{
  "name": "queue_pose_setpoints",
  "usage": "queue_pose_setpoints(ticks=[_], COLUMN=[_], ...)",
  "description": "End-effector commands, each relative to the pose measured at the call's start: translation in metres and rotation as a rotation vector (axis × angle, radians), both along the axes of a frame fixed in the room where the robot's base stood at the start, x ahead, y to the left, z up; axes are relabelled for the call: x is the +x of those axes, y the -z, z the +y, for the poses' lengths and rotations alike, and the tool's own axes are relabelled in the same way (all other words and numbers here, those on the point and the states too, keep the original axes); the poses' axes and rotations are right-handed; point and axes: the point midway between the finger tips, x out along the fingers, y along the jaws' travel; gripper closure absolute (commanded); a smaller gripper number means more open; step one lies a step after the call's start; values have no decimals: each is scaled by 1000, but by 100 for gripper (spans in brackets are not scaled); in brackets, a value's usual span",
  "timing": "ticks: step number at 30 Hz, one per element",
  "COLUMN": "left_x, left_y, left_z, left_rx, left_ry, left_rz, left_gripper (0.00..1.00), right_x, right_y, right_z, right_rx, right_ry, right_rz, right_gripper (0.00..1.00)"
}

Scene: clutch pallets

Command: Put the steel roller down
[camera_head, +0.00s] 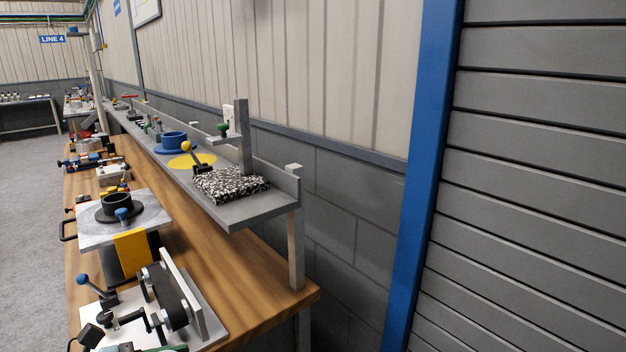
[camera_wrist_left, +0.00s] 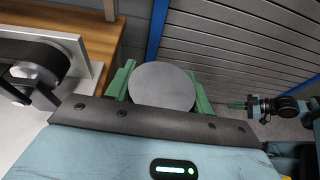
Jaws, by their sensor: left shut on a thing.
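The steel roller (camera_wrist_left: 162,88) shows in the left wrist view as a plain grey round end face. My left gripper (camera_wrist_left: 161,80) is shut on it, with a green finger on each side. The roller's length behind that face is hidden. It is held off to the right of the wooden bench edge, with the grey slatted wall beyond. In the left wrist view, what looks like my right gripper (camera_wrist_left: 240,105) is small at the right, its thin green end pointing left; its jaws cannot be made out.
The wooden bench (camera_head: 255,281) holds a belt fixture (camera_head: 171,297) at the front and a metal plate with a dark ring (camera_head: 119,206) behind. The raised grey shelf (camera_head: 245,211) carries a speckled block (camera_head: 229,184), a stand and a blue ring (camera_head: 173,143). A blue post (camera_head: 420,170) stands right.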

Motion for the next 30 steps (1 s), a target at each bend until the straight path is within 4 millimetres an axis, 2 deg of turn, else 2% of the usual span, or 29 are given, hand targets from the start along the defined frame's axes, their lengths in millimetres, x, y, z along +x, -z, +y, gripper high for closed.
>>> queue_pose_setpoints(ticks=[14,22,30], left_x=[0,-11,-11], left_y=[0,41,43], left_z=[0,0,0], left_rx=[-2,-1,-1], left_ry=[-1,-1,-1], left_rz=[1,5,0], left_gripper=[89,89,89], right_x=[-1,-1,0], right_y=[1,0,0], right_z=[-3,-2,1], right_rx=[-9,-4,1], right_ry=[-9,-4,1], right_rz=[1,1,1], right_gripper=[100,100,100])
